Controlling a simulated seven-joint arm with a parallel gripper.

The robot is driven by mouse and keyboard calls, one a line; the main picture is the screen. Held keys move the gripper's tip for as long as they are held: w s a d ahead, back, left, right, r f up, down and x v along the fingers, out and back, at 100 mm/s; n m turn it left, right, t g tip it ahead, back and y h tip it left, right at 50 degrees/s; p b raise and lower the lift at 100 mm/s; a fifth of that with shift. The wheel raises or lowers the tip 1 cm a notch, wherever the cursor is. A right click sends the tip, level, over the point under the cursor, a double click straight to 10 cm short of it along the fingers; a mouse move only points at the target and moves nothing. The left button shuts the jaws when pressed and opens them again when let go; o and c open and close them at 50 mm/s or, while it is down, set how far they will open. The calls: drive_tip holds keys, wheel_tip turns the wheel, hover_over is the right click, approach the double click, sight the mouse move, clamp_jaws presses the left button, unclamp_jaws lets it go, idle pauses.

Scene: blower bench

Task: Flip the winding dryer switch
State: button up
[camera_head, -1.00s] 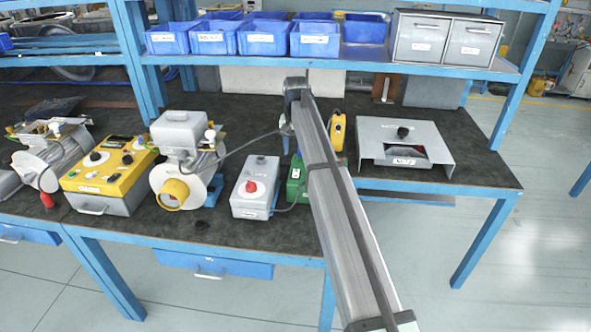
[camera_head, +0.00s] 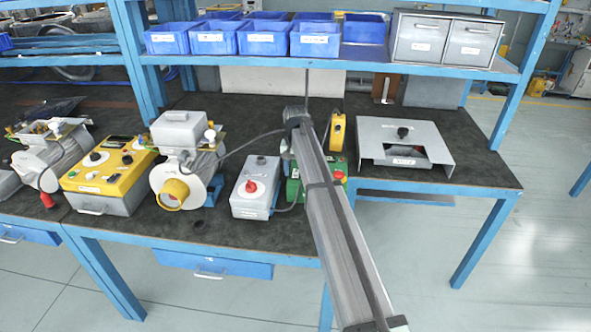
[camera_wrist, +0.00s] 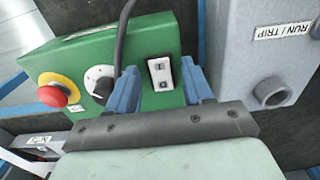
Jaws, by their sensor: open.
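A green box (camera_head: 293,190), which I take for the winding dryer, stands on the bench, partly hidden by my arm in the head view. In the wrist view the green box (camera_wrist: 165,40) carries a white rocker switch (camera_wrist: 160,73), a dial (camera_wrist: 100,80) and a red stop button on a yellow collar (camera_wrist: 58,90). My gripper (camera_wrist: 162,82) is open, its two blue fingers apart, one on each side of the rocker switch in the picture. I cannot tell whether they touch the box. The head view does not show the fingers clearly.
A grey box with a red knob (camera_head: 256,187) stands left of the green box; its RUN / TRIP label (camera_wrist: 283,30) shows close by in the wrist view. A yellow device (camera_head: 337,130) stands behind. A grey stand (camera_head: 432,160) is to the right. A shelf with blue bins (camera_head: 315,40) hangs above.

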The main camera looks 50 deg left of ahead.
clamp_jaws()
drive_tip(key=shift+w+a+g+h, duration=0.25)
drive_tip(key=shift+a+g+h, duration=0.1)
drive_tip(key=shift+g+h, duration=0.15)
drive_tip(key=shift+r+g+h, duration=0.1)
drive_tip(key=shift+g+h, duration=0.5)
unclamp_jaws()
drive_tip(key=v, duration=1.3)
drive_tip(key=shift+r, duration=0.4)
drive_tip(key=shift+d, duration=0.1)
